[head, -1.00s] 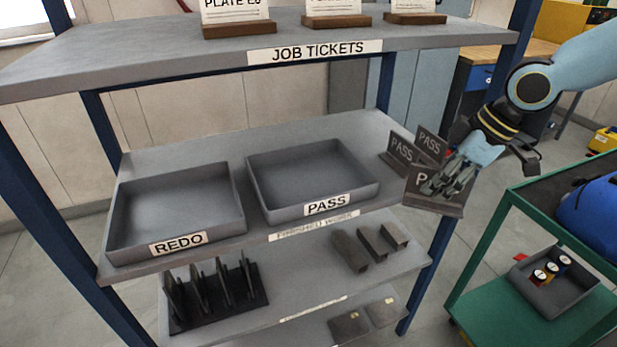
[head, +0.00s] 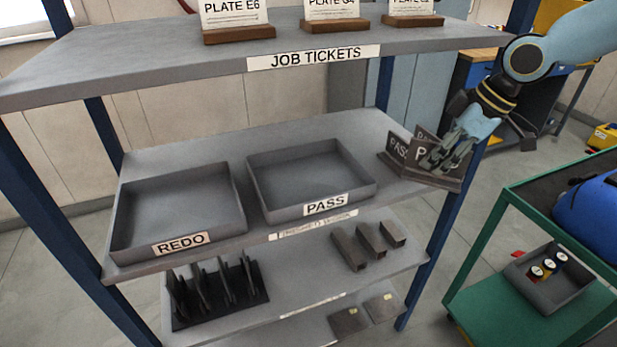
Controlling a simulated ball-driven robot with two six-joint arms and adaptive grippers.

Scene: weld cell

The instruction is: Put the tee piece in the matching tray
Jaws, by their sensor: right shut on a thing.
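A grey tee piece (head: 421,160) with a chalk "P" showing on its upright plate is in my right gripper (head: 446,157). The fingers are shut on the plate and cover the rest of the lettering. It is at the right end of the middle shelf, in front of other tee pieces (head: 397,149), one marked "PASS"; I cannot tell whether it touches the shelf. The PASS tray (head: 365,186) is to its left and empty. The REDO tray (head: 120,236), further left, is empty too. My left gripper is not in view.
The upper shelf (head: 150,68) carries job tickets and overhangs the middle shelf (head: 385,125). The lower shelf holds several bars (head: 370,238) and a black rack (head: 218,295). A green cart (head: 490,290) stands at the right. A blue post (head: 440,235) rises at the shelf's right end.

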